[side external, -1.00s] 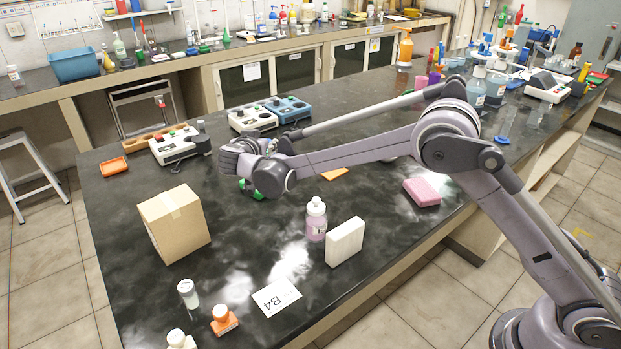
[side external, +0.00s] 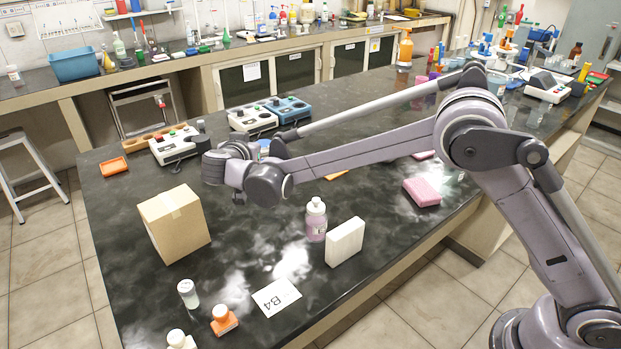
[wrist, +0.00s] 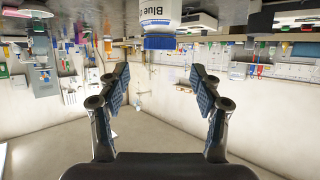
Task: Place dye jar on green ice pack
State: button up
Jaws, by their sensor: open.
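In the wrist view the jar with a "Blue" label and blue cap (wrist: 158,43) appears upside down at the top centre. It lies beyond the gap between my fingertips, nearer the top edge, and its upper part in the picture is cut off. My gripper (wrist: 159,76) is open, with nothing between its fingers. In the side view my gripper (side external: 218,164) hangs over the middle left of the dark bench, and my wrist and forearm hide what lies behind them. I cannot make out a green ice pack in either current view.
A cardboard box (side external: 175,224) stands in front of my gripper. A pink bottle (side external: 316,221) and white block (side external: 345,242) stand to the right. A pink block (side external: 422,192) lies farther right. Control units (side external: 175,144) stand behind. The bench (side external: 245,245) is clear right of the box.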

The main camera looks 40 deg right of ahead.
jog(key=v, duration=0.5)
jog(key=s+d+r+n+g+y, duration=0.3)
jog(key=s+d+n+y, duration=0.15)
jog(key=s+d, duration=0.9)
jog(key=s+d+f+n+y, duration=0.1)
jog(key=s+f+n+y, duration=0.1)
jog(key=s, duration=0.7)
jog(key=s+d+f+n+y, duration=0.2)
jog(key=s+f+y, duration=0.1)
jog(key=s, duration=0.6)
jog(key=shift+d+f, duration=0.3)
jog(key=shift+f, duration=0.35)
